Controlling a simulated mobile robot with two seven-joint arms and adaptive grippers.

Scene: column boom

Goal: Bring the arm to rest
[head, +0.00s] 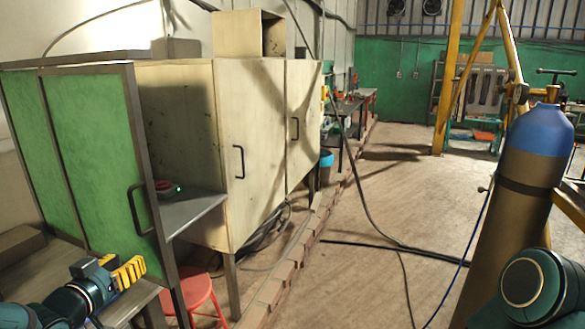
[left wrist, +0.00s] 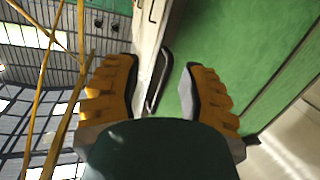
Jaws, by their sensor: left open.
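My left gripper (head: 124,272) is at the lower left of the head view, low in front of a green framed panel (head: 95,150) and below its dark handle (head: 139,210). In the left wrist view its two yellow fingers (left wrist: 160,85) stand apart, with nothing held between them. A dark handle (left wrist: 158,82) shows beyond the gap; I cannot tell how far off it is. Part of my right arm (head: 530,285) shows at the lower right, but its gripper is out of the picture.
A grey shelf (head: 190,212) with a red object (head: 165,187) is behind the panel. Cream cabinets (head: 240,150), a red stool (head: 195,290) and a blue-topped gas cylinder (head: 530,170) stand around. Hoses (head: 380,232) cross the otherwise open floor (head: 410,190).

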